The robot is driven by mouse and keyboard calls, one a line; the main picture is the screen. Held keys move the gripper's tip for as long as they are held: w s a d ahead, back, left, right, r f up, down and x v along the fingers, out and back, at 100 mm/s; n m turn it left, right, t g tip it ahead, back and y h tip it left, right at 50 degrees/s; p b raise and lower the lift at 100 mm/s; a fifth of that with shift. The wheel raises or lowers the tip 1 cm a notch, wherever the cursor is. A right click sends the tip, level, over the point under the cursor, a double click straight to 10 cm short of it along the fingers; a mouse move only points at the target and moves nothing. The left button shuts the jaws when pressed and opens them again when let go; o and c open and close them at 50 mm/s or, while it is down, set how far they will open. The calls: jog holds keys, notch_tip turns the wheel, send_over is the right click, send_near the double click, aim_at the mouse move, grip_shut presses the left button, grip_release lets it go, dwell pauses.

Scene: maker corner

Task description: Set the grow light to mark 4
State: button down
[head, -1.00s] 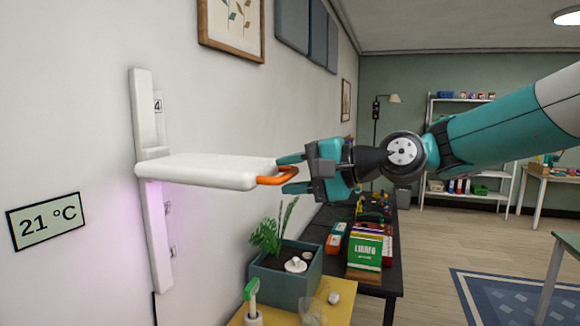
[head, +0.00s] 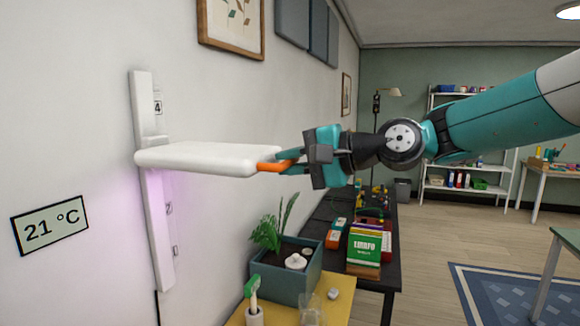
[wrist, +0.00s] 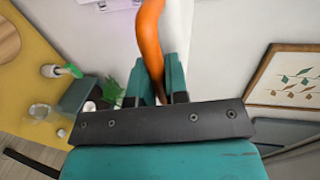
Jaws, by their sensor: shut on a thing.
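The grow light (head: 205,158) is a white flat panel on a white upright wall rail (head: 158,235), with a purple glow below it. The mark 4 label (head: 157,107) is beside the rail, above the panel. Lower mark labels (head: 169,208) show below the panel. An orange handle (head: 268,167) sticks out from the panel's free end. My gripper (head: 288,162) is shut on this handle. In the wrist view the orange handle (wrist: 150,40) runs down between the two teal fingers (wrist: 158,85).
Below the panel, a blue-grey planter (head: 285,284) with a green plant stands on a yellow table (head: 340,300). A black table (head: 330,212) with boxes is behind it. A 21 °C sign (head: 50,226) hangs on the wall. Open air lies around the panel.

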notch_tip(320, 180, up, 10)
jog(key=p, duration=0.5)
jog(key=shift+f+p, duration=0.1)
jog(key=shift+p, duration=0.25)
jog(key=c, duration=1.2)
grip_release()
jog(key=shift+o, duration=0.3)
jog(key=shift+f, duration=0.1)
jog(key=shift+d, duration=0.25)
jog(key=b+v, duration=0.2)
jog(key=v, duration=1.5)
